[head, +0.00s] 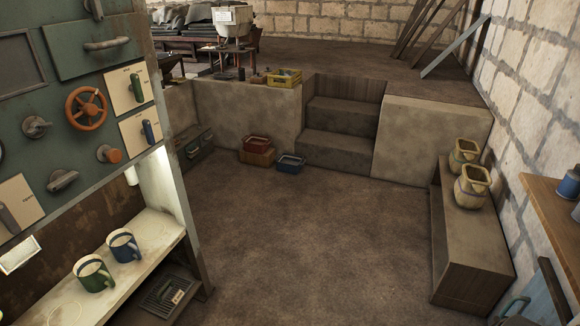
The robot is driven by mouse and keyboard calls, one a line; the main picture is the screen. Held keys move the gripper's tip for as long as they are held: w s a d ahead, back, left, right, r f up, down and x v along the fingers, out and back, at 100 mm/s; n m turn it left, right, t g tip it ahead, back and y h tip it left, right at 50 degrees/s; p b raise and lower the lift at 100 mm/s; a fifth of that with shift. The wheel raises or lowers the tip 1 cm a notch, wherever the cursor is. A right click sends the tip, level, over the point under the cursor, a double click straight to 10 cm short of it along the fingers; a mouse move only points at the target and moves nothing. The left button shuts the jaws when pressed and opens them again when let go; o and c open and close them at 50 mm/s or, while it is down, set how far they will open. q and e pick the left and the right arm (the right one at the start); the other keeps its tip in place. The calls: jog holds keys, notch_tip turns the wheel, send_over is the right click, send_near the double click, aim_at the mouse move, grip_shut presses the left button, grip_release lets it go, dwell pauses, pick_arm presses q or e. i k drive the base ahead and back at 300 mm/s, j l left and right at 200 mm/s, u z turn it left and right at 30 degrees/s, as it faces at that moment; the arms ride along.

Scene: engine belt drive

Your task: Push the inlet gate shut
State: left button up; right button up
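I cannot single out the inlet gate in the head view. A green control panel (60,120) stands at the left and carries an orange handwheel (86,108), an orange knob (109,154), several levers and a drawer-like front with a bar handle (107,44). Cream plates on it hold a green lever (137,87), a blue-grey lever (148,132) and a grey lever (10,217). Their labels are too small to read. Neither of my grippers is in view.
A lit shelf (155,228) under the panel holds a green mug (93,273) and a blue mug (124,246). The brown floor (300,240) is open. Steps (337,118), a red crate (257,144) and a blue crate (290,163) stand beyond. Pots (472,186) sit on a bench at right.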

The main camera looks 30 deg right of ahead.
aim_at(183, 79)
jog(key=i+l+z, duration=0.25)
jog(key=i+z, duration=0.2)
jog(key=i, duration=0.25)
jog(key=i+l+z, duration=0.25)
jog(key=i+z, duration=0.15)
jog(key=i, duration=0.25)
jog(key=i+z, duration=0.35)
jog(key=i, duration=0.25)
jog(key=i+j+z, duration=0.15)
jog(key=i+z, duration=0.25)
jog(key=i, duration=0.25)
jog(key=i+u, duration=0.25)
jog(key=i, duration=0.25)
jog(key=i+u, duration=0.3)
jog(key=i, duration=0.2)
jog(key=i+l+u, duration=0.25)
jog(key=i, duration=0.25)
jog(key=i+j+u, duration=0.25)
jog(key=i+u, duration=0.15)
jog(key=i, duration=0.2)
jog(key=i+u, duration=0.45)
jog(key=i, duration=0.2)
jog(key=i+l+u, duration=0.1)
jog(key=i+u, duration=0.3)
jog(key=i, duration=0.2)
